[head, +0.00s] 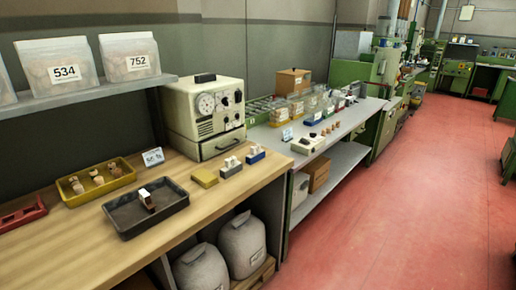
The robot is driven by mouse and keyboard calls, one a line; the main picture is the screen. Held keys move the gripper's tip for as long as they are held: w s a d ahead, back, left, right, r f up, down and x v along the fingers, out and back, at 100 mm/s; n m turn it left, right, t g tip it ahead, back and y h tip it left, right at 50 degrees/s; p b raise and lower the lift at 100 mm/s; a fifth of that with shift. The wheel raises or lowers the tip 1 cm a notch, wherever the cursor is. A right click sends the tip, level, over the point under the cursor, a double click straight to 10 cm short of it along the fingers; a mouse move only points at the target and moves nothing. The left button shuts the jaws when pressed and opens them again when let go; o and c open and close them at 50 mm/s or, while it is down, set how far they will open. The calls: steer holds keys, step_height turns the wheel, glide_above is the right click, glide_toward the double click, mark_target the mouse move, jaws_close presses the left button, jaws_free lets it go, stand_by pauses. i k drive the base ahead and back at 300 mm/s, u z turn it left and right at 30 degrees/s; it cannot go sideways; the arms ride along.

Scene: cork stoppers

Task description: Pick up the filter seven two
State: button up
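I cannot make out any thing marked as filter seven two; the small labels are too blurred to read. My gripper is not in view.
A beige machine with dials (205,115) stands at the back of the wooden bench (215,205). Grey sacks (242,245) are under the bench. The red floor (400,210) at right is clear.

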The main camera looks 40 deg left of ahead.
mark_target(256, 149)
steer(key=u, duration=0.55)
steer(key=i, duration=1.35)
steer(key=u, duration=1.15)
steer(key=i, duration=0.35)
steer(key=u, duration=0.15)
